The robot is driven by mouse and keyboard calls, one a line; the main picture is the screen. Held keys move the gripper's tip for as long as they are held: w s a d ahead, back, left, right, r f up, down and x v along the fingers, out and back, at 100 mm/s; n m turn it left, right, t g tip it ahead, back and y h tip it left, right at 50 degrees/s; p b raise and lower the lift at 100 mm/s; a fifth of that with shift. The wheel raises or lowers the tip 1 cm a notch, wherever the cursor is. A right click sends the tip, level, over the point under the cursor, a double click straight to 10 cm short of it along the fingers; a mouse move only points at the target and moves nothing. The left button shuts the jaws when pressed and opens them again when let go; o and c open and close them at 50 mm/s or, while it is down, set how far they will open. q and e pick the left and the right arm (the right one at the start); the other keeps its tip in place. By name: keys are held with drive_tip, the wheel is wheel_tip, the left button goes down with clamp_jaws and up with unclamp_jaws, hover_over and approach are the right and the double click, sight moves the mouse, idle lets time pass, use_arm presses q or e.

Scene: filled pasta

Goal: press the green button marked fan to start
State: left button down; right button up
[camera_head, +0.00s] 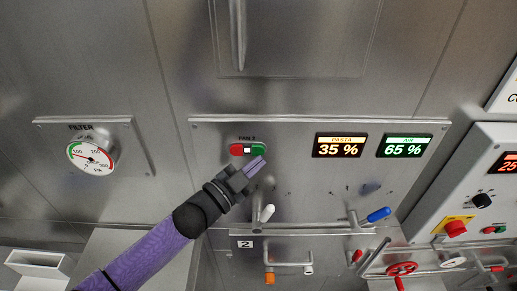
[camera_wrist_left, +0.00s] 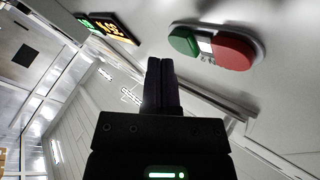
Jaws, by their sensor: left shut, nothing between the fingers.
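In the left wrist view the green button (camera_wrist_left: 184,41) and the red button (camera_wrist_left: 233,51) are upside down. My left gripper (camera_head: 260,164) is shut and empty, its tips just below the green button. In the left wrist view the left gripper (camera_wrist_left: 161,62) appears apart from the green button. My right gripper is not in view.
A pasta display (camera_head: 338,146) reads 35 % and an air display (camera_head: 404,146) reads 65 %. A filter gauge (camera_head: 90,157) is at left. A white-tipped lever (camera_head: 267,212) and a blue handle (camera_head: 378,214) stick out below. A red knob (camera_head: 455,228) is at right.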

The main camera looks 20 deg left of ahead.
use_arm(q)
drive_tip(key=s+p, duration=0.1)
drive_tip(key=s, duration=0.1)
drive_tip(key=s+d+p, duration=0.1)
drive_tip(key=s, duration=0.1)
drive_tip(key=shift+s+d+p, duration=0.2)
drive_tip(key=shift+s+p, duration=0.15)
drive_tip(key=shift+s, duration=0.05)
drive_tip(key=shift+f, duration=0.1)
idle(0.4)
